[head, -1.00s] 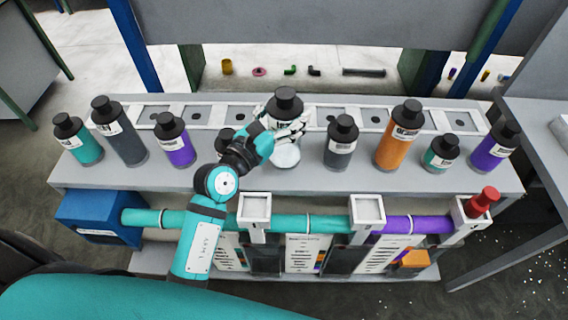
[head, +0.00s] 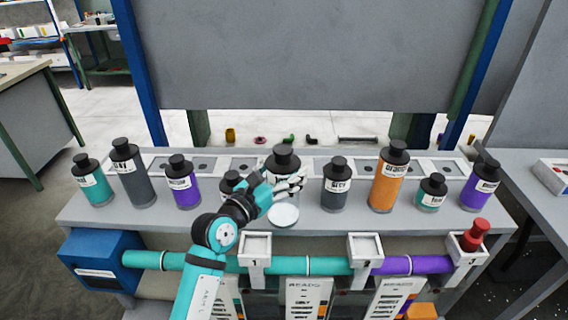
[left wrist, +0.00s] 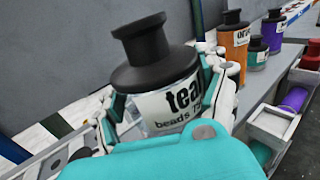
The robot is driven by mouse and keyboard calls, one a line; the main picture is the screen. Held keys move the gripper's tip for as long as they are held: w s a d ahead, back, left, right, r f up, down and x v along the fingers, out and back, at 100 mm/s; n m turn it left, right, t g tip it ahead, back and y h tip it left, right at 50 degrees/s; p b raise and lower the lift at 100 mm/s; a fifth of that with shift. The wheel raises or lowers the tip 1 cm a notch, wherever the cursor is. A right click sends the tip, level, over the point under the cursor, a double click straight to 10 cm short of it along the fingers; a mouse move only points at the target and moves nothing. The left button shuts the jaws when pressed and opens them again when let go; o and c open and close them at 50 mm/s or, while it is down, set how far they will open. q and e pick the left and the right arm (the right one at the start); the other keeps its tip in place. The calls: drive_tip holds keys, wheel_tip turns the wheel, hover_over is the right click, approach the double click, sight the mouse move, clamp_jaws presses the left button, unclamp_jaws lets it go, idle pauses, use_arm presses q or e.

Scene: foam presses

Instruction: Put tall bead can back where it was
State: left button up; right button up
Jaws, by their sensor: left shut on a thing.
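The tall bead can (head: 284,215) has a black cap, a pale body and a label reading "teal beads" in the left wrist view (left wrist: 178,105). It is roughly upright at the middle of the grey shelf (head: 150,219), near its front. I cannot tell whether its base touches the shelf. My left gripper (head: 290,186) is shut around its body, with fingers on both sides in the left wrist view (left wrist: 165,100). The fingers hide part of the can. My right gripper is not in view.
A row of square recesses (head: 327,167) runs along the shelf's back. A grey can (head: 337,192) and an orange can (head: 386,185) stand to the right, a small dark-capped can (head: 231,181) close on the left. Feed pipes (head: 200,262) run below the front edge.

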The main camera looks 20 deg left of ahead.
use_arm(q)
drive_tip(key=w+a+f, duration=0.2)
drive_tip(key=w+f, duration=0.2)
drive_tip(key=w, duration=0.5)
drive_tip(key=shift+a, duration=0.3)
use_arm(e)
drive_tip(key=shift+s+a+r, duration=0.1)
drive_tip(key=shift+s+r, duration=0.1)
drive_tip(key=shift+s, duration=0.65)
use_arm(q)
drive_tip(key=shift+w+f, duration=0.1)
drive_tip(key=shift+f, duration=0.05)
drive_tip(key=shift+f, duration=0.15)
drive_tip(key=o, duration=1.7)
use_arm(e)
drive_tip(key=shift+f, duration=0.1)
use_arm(q)
drive_tip(key=b+v, duration=0.1)
drive_tip(key=v, duration=1.1)
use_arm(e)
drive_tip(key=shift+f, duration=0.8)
